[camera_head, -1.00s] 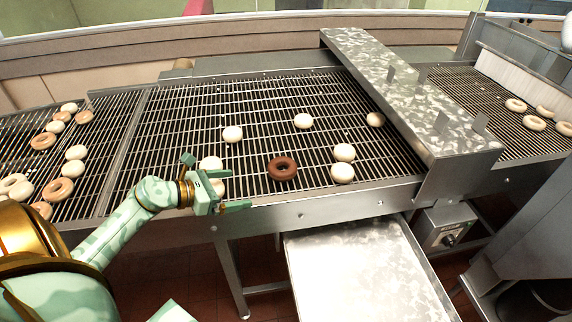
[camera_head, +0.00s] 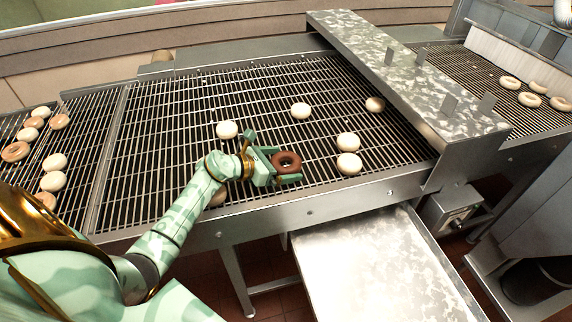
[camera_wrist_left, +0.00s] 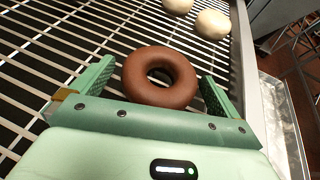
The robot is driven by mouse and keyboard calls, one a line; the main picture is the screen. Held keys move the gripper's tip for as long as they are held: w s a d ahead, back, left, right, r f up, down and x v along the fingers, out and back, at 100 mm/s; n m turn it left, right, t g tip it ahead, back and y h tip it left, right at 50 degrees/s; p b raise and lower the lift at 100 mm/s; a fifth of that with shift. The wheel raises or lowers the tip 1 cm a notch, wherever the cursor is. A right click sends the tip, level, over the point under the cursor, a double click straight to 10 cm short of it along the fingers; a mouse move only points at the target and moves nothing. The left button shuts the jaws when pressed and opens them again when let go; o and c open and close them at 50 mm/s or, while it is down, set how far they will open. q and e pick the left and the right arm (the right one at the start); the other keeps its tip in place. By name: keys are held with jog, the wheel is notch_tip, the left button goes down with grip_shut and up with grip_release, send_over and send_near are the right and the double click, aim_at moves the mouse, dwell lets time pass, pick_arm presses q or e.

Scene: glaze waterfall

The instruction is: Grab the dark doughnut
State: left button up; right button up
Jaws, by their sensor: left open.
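The dark doughnut (camera_head: 286,162) lies on the wire conveyor (camera_head: 180,110) near its front rail. My left gripper (camera_head: 280,160) is open, with one finger on each side of the doughnut. In the left wrist view the dark brown doughnut (camera_wrist_left: 160,78) sits between the two green fingers of the left gripper (camera_wrist_left: 158,88), close to the palm. A gap shows between the doughnut and the left finger; the right finger is nearer to it. My right gripper is not in view.
Pale doughnuts lie nearby, including one behind the gripper (camera_head: 227,130) and two to the right (camera_head: 348,163). A metal bridge (camera_head: 400,80) crosses the conveyor at right. A metal tray (camera_head: 375,265) stands below the front rail. More doughnuts lie at far left.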

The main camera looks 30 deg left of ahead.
pick_arm(q)
jog(key=c, duration=0.8)
jog(key=shift+c, duration=0.5)
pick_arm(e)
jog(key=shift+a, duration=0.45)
pick_arm(q)
jog(key=shift+r, duration=0.1)
